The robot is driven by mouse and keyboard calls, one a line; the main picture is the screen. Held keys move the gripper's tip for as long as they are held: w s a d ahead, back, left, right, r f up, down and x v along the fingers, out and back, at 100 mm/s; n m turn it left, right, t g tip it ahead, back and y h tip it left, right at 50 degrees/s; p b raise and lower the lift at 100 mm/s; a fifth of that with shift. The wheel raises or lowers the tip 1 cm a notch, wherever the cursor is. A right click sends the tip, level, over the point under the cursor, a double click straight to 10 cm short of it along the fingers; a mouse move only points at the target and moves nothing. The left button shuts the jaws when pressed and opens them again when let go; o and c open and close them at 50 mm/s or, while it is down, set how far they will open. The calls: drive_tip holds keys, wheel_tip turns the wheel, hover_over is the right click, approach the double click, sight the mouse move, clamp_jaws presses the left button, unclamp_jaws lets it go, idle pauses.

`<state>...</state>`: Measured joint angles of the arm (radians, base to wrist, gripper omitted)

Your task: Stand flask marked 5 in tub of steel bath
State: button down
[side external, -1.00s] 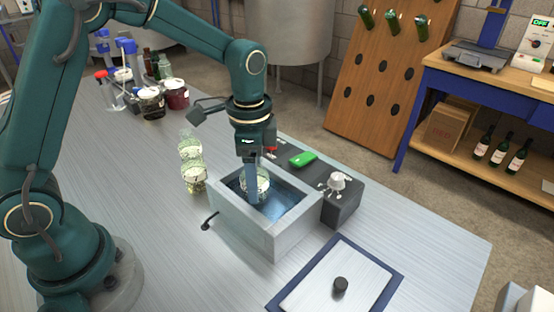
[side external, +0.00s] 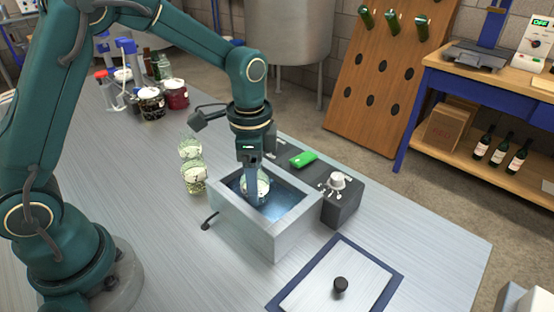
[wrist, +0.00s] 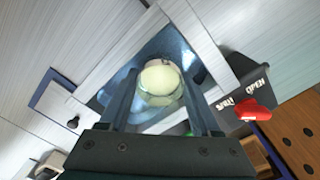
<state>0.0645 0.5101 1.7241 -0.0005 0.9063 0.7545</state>
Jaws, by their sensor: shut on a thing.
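My gripper (side external: 256,190) is shut on a clear flask (side external: 263,187) with pale contents. It points down inside the tub of the steel bath (side external: 245,228), towards the back left of the opening. In the wrist view the flask (wrist: 160,84) sits between the two fingers, with the blue-tinted tub around it. I cannot read a number on the held flask, and I cannot tell whether its base touches the tub floor. Two similar flasks stand on the table left of the bath, one behind (side external: 190,147) and one in front (side external: 194,178).
A lid with a black knob (side external: 340,285) lies in front right. A black tap handle (side external: 209,220) sticks out left. Dark jars (side external: 151,103) stand at the back left.

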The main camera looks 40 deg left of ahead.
drive_tip(key=shift+f, duration=0.2)
unclamp_jaws()
drive_tip(key=shift+r, duration=3)
drive_tip(key=shift+r, duration=0.1)
drive_tip(key=shift+t, duration=0.8)
drive_tip(key=r, duration=0.3)
drive_tip(key=s+r, duration=0.1)
drive_tip(key=shift+a+r, duration=0.2)
drive_tip(key=shift+a, duration=0.1)
drive_tip(key=s+a+n+t, duration=0.1)
drive_tip(key=s+n+t, duration=0.3)
drive_tip(key=s+n, duration=0.5)
drive_tip(key=s, duration=0.3)
drive_tip(key=shift+s+a+r, duration=0.2)
drive_tip(key=shift+s+r, duration=0.15)
drive_tip(key=shift+r, duration=0.05)
